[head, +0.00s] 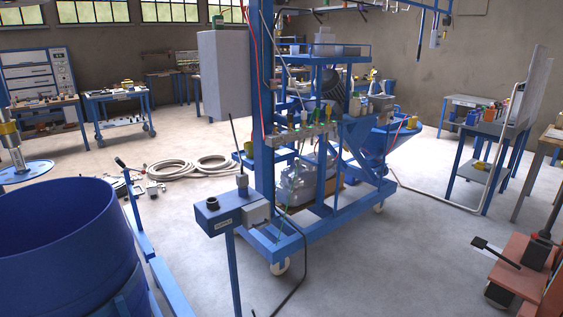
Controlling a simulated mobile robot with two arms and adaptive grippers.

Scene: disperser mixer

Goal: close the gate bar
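A blue bar (136,217) with a black-tipped end stands just right of the large blue drum (62,240). It may be the gate bar, but I cannot tell for certain. Its lower part runs along the drum's right side toward the bottom edge. The mixer shaft (13,148) with its blue disc (25,172) hangs above the drum at the left edge. Neither of my grippers shows in the head view.
A blue control box (217,214) on a post stands in front of a wheeled blue machine frame (330,222). A coiled hose (190,167) lies on the floor behind. A red machine with a black lever (495,252) is at lower right.

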